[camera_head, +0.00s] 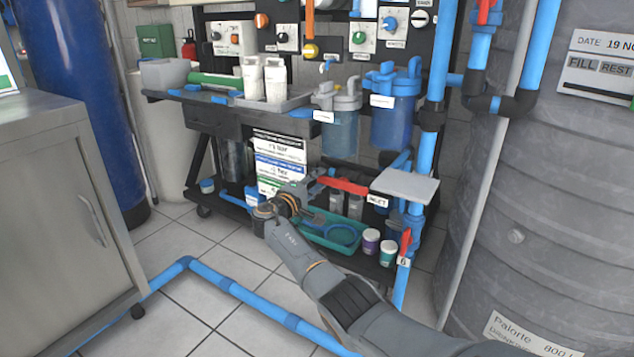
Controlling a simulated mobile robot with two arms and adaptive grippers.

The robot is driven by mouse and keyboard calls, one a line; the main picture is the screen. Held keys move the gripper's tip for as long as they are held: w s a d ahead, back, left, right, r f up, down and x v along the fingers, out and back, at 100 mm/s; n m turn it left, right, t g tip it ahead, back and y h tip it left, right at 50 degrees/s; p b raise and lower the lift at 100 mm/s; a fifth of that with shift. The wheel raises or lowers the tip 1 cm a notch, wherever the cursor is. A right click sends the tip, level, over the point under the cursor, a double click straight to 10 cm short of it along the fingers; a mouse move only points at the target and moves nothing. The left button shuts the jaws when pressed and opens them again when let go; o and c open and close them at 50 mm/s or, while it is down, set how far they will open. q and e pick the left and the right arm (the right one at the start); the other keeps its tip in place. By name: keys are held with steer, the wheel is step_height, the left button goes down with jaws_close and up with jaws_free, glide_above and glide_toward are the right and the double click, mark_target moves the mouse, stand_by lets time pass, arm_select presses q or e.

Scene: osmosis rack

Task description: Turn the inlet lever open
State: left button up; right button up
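The red inlet lever (343,186) lies nearly level, pointing left, at the front of the rack. A white INLET label (377,200) is at its right end. My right gripper (316,186) reaches in from the lower right, with its fingers by the lever's left end. Whether they touch the lever, and whether they are open or shut, I cannot tell at this size. My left gripper is not in view.
A grey plate (405,186) is right of the lever. Below stand a teal tray (330,241) and small jars (371,241). Another red lever (405,242) is on a blue pipe. A large grey tank (560,200) bounds the right, a metal cabinet (60,190) the left. Blue pipe (250,298) crosses the floor.

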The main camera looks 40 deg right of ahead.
steer(key=shift+o, duration=0.5)
steer(key=shift+f, duration=0.1)
steer(key=v, duration=1.2)
steer(key=shift+w, duration=0.1)
